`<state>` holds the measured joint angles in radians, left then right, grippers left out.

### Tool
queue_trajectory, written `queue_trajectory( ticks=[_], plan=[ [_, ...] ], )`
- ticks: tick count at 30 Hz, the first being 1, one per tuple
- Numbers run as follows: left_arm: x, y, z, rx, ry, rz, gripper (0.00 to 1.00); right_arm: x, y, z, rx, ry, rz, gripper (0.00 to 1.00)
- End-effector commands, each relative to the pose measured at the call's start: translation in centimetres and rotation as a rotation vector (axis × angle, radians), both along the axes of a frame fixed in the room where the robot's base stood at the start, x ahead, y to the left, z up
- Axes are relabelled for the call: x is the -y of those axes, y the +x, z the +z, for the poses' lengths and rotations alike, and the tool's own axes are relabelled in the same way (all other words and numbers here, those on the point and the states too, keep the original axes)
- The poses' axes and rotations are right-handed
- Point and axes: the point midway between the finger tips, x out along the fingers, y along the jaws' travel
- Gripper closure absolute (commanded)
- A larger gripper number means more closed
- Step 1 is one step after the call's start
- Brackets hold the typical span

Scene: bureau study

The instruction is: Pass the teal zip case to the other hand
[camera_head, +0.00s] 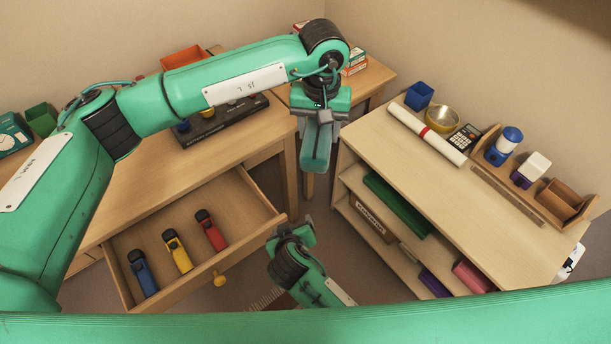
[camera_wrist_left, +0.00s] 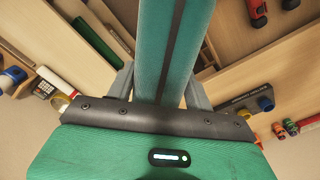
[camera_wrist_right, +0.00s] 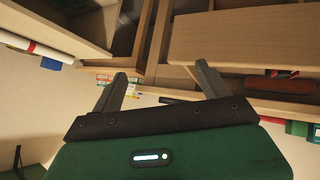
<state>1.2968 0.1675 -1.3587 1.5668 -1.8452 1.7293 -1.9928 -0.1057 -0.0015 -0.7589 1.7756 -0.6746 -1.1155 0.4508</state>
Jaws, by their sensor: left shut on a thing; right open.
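The teal zip case (camera_head: 316,150) hangs below my left gripper (camera_head: 319,117) in the head view, in the gap between the desk and the shelf unit. In the left wrist view the case (camera_wrist_left: 172,45) stands between the two fingers, with a dark zip line along it. My left gripper is shut on it. My right gripper (camera_wrist_right: 162,82) is open and empty in its wrist view. In the head view my right arm's end is low in the middle, below the case and apart from it; its fingertips are hard to make out there.
An open drawer (camera_head: 255,187) of the desk (camera_head: 150,190) holds blue, yellow and red staplers. The shelf unit (camera_head: 400,165) on the right carries a paper roll, a calculator and a wooden organizer. Open floor shows between desk and shelf unit.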

Motion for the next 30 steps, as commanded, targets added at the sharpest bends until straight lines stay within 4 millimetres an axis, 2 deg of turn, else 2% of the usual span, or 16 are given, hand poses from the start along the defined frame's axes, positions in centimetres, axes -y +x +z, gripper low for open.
queue_trajectory(
  ticks=[1, 5, 9, 12, 15, 18, 21, 26, 30],
  plan=[
    [0.0, 0.0, 0.0, 0.0, 0.0, 0.0, 0.73, -0.6, 0.2, 3.3, 0.047, 0.021, -0.017, 0.22],
    [0.0, 0.0, 0.0, 0.0, 0.0, 0.0, 0.73, -1.3, -0.3, 11.0, 0.153, 0.081, -0.083, 0.22],
    [0.0, 0.0, 0.0, 0.0, 0.0, 0.0, 0.73, -0.8, -1.6, 19.0, 0.257, 0.159, -0.172, 0.22],
    [0.0, 0.0, 0.0, 0.0, 0.0, 0.0, 0.73, 0.2, -2.7, 23.9, 0.313, 0.204, -0.248, 0.22],
    [0.0, 0.0, 0.0, 0.0, 0.0, 0.0, 0.73, 1.4, -4.0, 27.5, 0.351, 0.25, -0.314, 0.22],
    [0.0, 0.0, 0.0, 0.0, 0.0, 0.0, 0.73, 2.4, -5.0, 29.8, 0.373, 0.286, -0.363, 0.22],
    [0.0, 0.0, 0.0, 0.0, 0.0, 0.0, 0.73, 3.1, -5.6, 30.9, 0.383, 0.308, -0.391, 0.22],
    [0.0, 0.0, 0.0, 0.0, 0.0, 0.0, 0.73, 3.5, -5.0, 31.0, 0.388, 0.315, -0.404, 0.22],
    [0.0, 0.0, 0.0, 0.0, 0.0, 0.0, 0.73, 3.9, -3.1, 30.2, 0.39, 0.313, -0.404, 0.22]
  ],
)
